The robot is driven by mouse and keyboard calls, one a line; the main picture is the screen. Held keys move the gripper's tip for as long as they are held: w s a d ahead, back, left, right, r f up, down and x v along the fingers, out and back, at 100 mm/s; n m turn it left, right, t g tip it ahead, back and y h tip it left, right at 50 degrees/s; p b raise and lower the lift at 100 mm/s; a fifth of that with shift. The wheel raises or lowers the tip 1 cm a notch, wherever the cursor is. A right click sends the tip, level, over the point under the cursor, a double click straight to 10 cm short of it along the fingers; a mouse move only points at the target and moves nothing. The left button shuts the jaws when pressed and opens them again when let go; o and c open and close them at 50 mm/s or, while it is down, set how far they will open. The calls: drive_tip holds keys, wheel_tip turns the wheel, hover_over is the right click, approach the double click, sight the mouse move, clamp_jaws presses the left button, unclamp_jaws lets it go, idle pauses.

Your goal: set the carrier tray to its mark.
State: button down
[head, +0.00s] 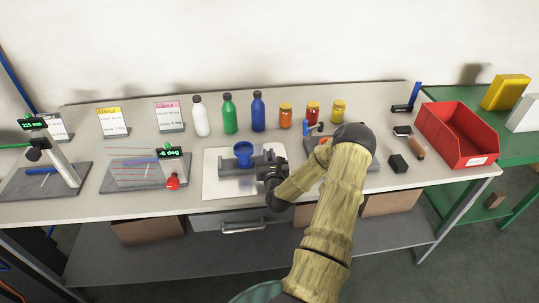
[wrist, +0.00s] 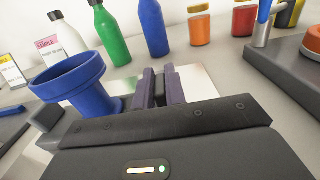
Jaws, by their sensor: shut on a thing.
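A grey unit (head: 238,187), which looks to be the carrier tray on its base, lies on a white board (head: 214,160) at the middle of the bench. A blue funnel-shaped cup (head: 243,150) stands on it. My gripper (head: 270,163) is at the unit's right part, beside the cup. In the wrist view my gripper (wrist: 161,72) has its two fingers shut on a small dark upright part (wrist: 159,93) that looks like the tray's handle. The blue cup (wrist: 72,82) is left of the fingers there. I cannot make out the mark; my arm and gripper hide part of the unit.
A tilt stand (head: 120,177) reading -6 deg, with a red knob (head: 172,183), is to the left. White, green and blue bottles (head: 230,115) and several jars (head: 312,112) stand behind. A red bin (head: 455,140) is at the right.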

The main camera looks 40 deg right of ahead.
drive_tip(key=shift+s+r, duration=0.1)
drive_tip(key=shift+s, duration=0.1)
drive_tip(key=shift+d, duration=0.1)
drive_tip(key=c, duration=1.8)
unclamp_jaws()
drive_tip(key=o, duration=0.3)
drive_tip(key=shift+d, duration=0.1)
drive_tip(key=shift+o, duration=0.2)
drive_tip(key=shift+s, duration=0.1)
drive_tip(key=b+v, duration=0.2)
drive_tip(key=v, duration=0.9)
drive_tip(key=shift+a+b, duration=0.3)
drive_tip(key=shift+b, duration=0.05)
drive_tip(key=shift+s+a, duration=0.15)
drive_tip(key=shift+s, duration=0.2)
